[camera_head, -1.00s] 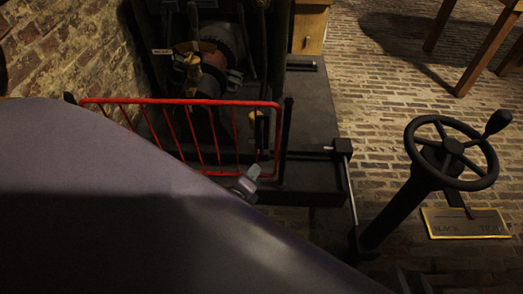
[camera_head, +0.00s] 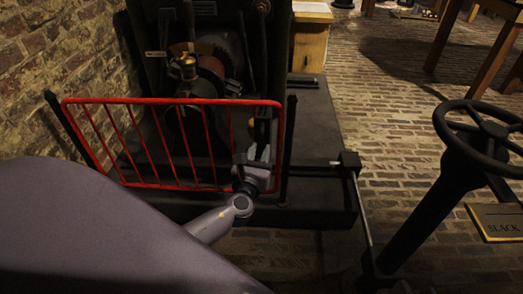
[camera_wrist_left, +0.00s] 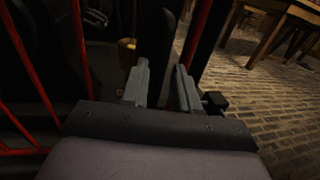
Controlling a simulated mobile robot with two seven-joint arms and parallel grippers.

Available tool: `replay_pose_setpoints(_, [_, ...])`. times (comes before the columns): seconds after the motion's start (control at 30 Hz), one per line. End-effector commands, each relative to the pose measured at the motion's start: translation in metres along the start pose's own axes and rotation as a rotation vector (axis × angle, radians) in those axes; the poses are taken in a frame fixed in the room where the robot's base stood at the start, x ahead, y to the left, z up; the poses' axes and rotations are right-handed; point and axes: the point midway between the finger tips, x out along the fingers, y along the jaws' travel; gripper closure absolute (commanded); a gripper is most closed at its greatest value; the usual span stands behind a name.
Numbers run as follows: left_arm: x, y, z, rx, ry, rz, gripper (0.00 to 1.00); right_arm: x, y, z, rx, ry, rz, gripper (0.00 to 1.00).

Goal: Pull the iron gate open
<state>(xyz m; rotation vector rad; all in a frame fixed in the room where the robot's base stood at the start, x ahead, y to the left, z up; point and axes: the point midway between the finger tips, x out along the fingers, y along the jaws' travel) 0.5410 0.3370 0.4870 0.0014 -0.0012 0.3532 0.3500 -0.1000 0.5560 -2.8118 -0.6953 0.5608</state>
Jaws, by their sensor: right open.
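The red iron gate (camera_head: 172,101) stands in front of dark machinery in the head view. Its right end is beside a dark upright post (camera_head: 288,150). My left gripper (camera_head: 256,156) is at the lower right part of the gate, close to its right end bar. In the left wrist view the two fingers (camera_wrist_left: 162,68) stand apart with a visible gap. The gate's red end bar (camera_wrist_left: 196,30) runs down close to the right fingertip. I cannot tell whether it touches the finger. My right gripper is not in view.
A black handwheel (camera_head: 482,127) on a slanted column stands at the right, with a "SLACK" plate (camera_head: 503,222) by it. A thin rod and dark block (camera_head: 349,160) lie right of the gate. A brick wall (camera_head: 50,60) is at the left. Brick floor is open beyond the platform.

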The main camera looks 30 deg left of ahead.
Motion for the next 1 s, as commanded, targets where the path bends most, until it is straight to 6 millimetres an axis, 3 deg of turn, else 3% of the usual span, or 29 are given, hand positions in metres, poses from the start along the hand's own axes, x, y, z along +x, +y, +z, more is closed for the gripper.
replay_pose_setpoints(0.2, [0.02,0.0,-0.001,-0.002,0.001,0.001,0.71,-0.002,0.004,0.001,-0.03,0.018,0.014,0.57])
replay_pose_setpoints(0.5, [0.023,0.0,0.0,-0.003,0.001,0.0,0.71,-0.003,0.004,-0.001,-0.034,0.023,0.016,0.57])
replay_pose_setpoints(0.53, [0.023,0.0,0.0,-0.003,0.001,0.0,0.74,-0.003,0.004,-0.001,-0.034,0.023,0.016,0.57])
replay_pose_setpoints(0.6, [0.022,0.0,0.0,-0.003,0.002,0.0,0.97,-0.003,0.004,-0.001,-0.034,0.023,0.016,0.57])
replay_pose_setpoints(0.63, [0.022,0.0,0.0,-0.003,0.002,0.0,1.0,-0.003,0.004,-0.001,-0.034,0.023,0.016,0.57])
replay_pose_setpoints(1.0, [0.021,-0.002,-0.001,-0.003,0.002,-0.01,1.0,-0.003,0.004,-0.001,-0.034,0.023,0.016,0.57])
